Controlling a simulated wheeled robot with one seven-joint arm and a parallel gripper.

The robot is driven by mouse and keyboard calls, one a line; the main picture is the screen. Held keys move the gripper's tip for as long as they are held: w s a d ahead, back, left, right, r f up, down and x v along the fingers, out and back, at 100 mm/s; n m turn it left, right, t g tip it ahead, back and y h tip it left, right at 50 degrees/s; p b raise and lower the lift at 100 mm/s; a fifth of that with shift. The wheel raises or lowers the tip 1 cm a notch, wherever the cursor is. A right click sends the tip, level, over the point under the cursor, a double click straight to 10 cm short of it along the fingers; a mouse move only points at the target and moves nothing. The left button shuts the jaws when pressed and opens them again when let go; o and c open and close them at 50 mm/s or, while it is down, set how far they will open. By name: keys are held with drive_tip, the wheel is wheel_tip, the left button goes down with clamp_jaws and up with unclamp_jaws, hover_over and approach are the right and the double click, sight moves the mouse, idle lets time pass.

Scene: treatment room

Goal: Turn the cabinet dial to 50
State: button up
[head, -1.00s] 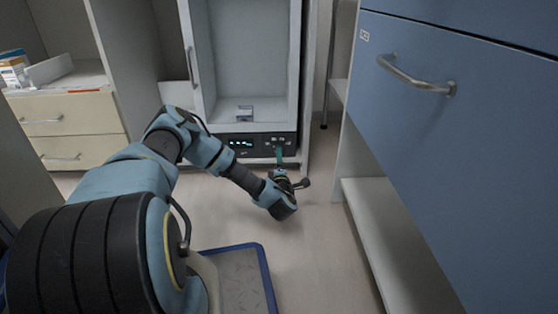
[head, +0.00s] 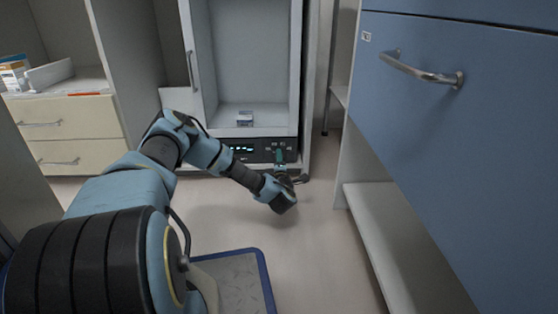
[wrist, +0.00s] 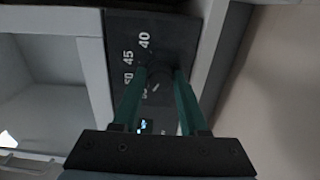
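In the wrist view, the dark dial (wrist: 157,80) sits between the two teal fingers of my gripper (wrist: 161,74). Printed numbers 40, 45 and 50 (wrist: 128,78) run along its upper left. A small white mark shows on or near the dial. The fingers are apart, one on each side; I cannot tell whether they touch it.
A small box (head: 245,118) stands in the cabinet compartment. A blue drawer front (head: 460,130) with a metal handle (head: 420,70) fills the right. Cream drawers (head: 75,130) stand at left. A blue-edged grey platform (head: 240,280) is low in view. The floor between is clear.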

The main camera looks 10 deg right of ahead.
clamp_jaws()
drive_tip(key=shift+r+m+p, duration=0.15)
drive_tip(key=shift+m+p, duration=0.15)
drive_tip(key=shift+p, duration=0.25)
drive_tip(key=shift+m+p, duration=3.5)
drive_tip(key=shift+p, duration=0.25)
drive_tip(key=shift+f, duration=0.2)
drive_tip(key=o, duration=0.6)
unclamp_jaws()
